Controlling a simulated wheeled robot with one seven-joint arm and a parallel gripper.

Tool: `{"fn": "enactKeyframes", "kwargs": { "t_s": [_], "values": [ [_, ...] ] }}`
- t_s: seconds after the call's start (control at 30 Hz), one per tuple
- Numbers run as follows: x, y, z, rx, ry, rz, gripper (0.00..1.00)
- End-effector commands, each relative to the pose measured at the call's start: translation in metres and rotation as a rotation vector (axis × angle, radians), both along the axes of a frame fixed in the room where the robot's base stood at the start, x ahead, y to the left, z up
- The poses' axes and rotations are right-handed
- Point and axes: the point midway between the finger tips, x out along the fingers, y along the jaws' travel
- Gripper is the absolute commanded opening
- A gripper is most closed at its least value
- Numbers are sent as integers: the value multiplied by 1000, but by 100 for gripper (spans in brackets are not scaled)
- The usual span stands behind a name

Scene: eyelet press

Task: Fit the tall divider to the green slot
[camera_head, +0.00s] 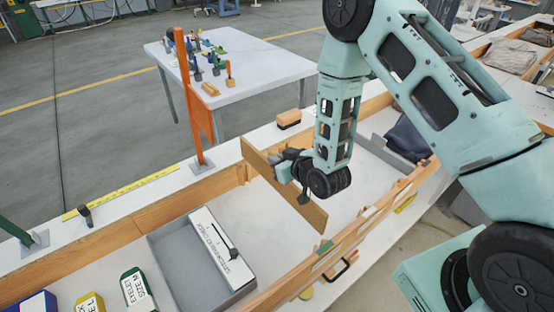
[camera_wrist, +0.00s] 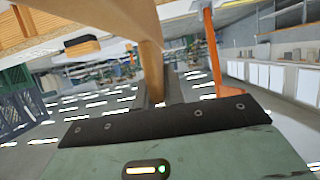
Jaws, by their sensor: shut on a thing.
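The tall divider (camera_head: 311,214) is a flat light-wood board. In the head view my gripper (camera_head: 284,168) is shut on its face side, and it is tilted across the wooden-railed bench bay. In the wrist view the divider (camera_wrist: 151,62) shows nearly edge-on, rising from between my fingers (camera_wrist: 157,104). A green mark (camera_head: 325,246), apparently the green slot's, is on the front wooden rail, near the divider's lower right end. The divider looks apart from this mark. Whether its lower edge touches the bench floor I cannot tell.
A grey tray (camera_head: 168,262) with a long white labelled box (camera_head: 215,250) stands left of the divider. Orange post (camera_head: 186,90), block-like brush (camera_head: 288,119) and yellow ruler (camera_head: 120,195) are along the back ledge. Bench floor left of the divider is partly clear.

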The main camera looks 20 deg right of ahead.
Motion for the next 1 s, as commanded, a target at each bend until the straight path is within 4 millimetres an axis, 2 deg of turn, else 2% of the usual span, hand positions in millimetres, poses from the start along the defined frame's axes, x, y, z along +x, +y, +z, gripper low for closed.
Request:
{"fn": "enactKeyframes", "kwargs": {
  "t_s": [0.2, 0.47, 1.0],
  "values": [
    [0, 0, -24, 1, -2, 0, 0],
    [0, 0, -45, 1, -2, 0, 0],
    [0, 0, -49, 1, -2, 0, 0]
  ]
}}
